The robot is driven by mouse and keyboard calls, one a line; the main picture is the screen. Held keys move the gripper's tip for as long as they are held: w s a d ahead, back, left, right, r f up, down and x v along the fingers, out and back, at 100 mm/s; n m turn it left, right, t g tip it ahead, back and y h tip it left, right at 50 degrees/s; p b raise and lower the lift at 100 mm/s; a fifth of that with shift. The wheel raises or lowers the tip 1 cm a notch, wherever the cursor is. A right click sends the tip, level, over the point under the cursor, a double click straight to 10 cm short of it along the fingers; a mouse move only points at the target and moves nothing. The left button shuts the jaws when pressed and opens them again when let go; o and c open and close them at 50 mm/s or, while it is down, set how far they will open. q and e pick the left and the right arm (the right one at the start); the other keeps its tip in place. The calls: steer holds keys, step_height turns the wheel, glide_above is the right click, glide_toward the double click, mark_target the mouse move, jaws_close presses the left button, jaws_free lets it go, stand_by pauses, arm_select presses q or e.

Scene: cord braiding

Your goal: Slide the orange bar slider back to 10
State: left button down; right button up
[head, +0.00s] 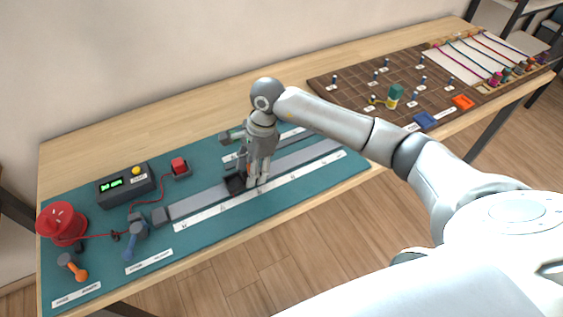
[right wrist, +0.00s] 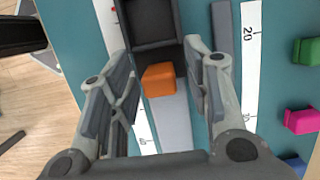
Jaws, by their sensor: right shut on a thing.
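The orange bar slider shows in the right wrist view as an orange block (right wrist: 158,80) at the end of a dark carriage (right wrist: 152,28) on a grey rail (right wrist: 174,125). A white scale strip (head: 215,209) runs along the rail's near side. My left gripper is not in view.
A teal mat (head: 225,233) carries a dark control box (head: 126,187), a red spool-like object (head: 62,224) and small clamps at left. Green (right wrist: 307,51) and pink blocks (right wrist: 301,121) stand right of the rail in the wrist view. A brown pegboard (head: 345,92) lies at far right.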

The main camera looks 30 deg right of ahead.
mark_target(202, 200)
steer(key=shift+s+a+f+b, duration=0.15)
steer(key=shift+a+b, duration=0.35)
steer(key=shift+a, duration=1.95)
steer(key=shift+s+a+f+b, duration=0.1)
steer(key=shift+a+b, duration=0.4)
steer(key=shift+a, duration=1.9)
steer(key=shift+a, duration=0.15)
steer(key=shift+a+b, duration=0.8)
steer(key=shift+a, duration=1.05)
steer(key=o, duration=0.5)
steer(key=shift+w, duration=0.15)
steer(key=shift+r, duration=0.15)
